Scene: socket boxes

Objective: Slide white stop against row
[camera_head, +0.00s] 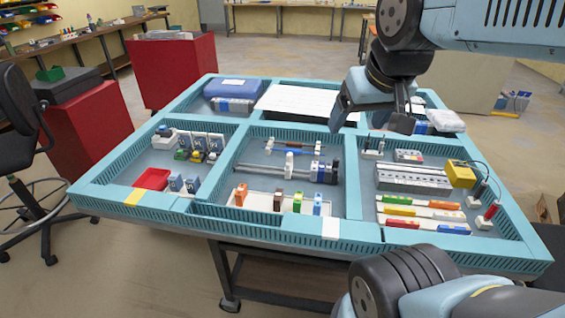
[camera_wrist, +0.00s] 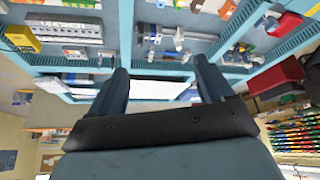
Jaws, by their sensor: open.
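A grey rail (camera_head: 268,171) runs across the middle compartment of the blue-framed table. A row of white and blue blocks (camera_head: 323,172) sits at its right end. A small white piece, apparently the white stop (camera_head: 289,162), stands on the rail to the left of the row, with a gap between them. In the wrist view the row (camera_wrist: 152,35) and the likely stop (camera_wrist: 179,38) are small and far off. My gripper (camera_head: 370,119) is open and empty, above the back of the table, behind and to the right of the rail.
A thinner dark rod (camera_head: 303,150) lies just behind the rail. A white tray with coloured blocks (camera_head: 298,203) is in front. A yellow box (camera_head: 460,174) stands in the right compartment. Raised blue dividers (camera_head: 352,185) separate the compartments.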

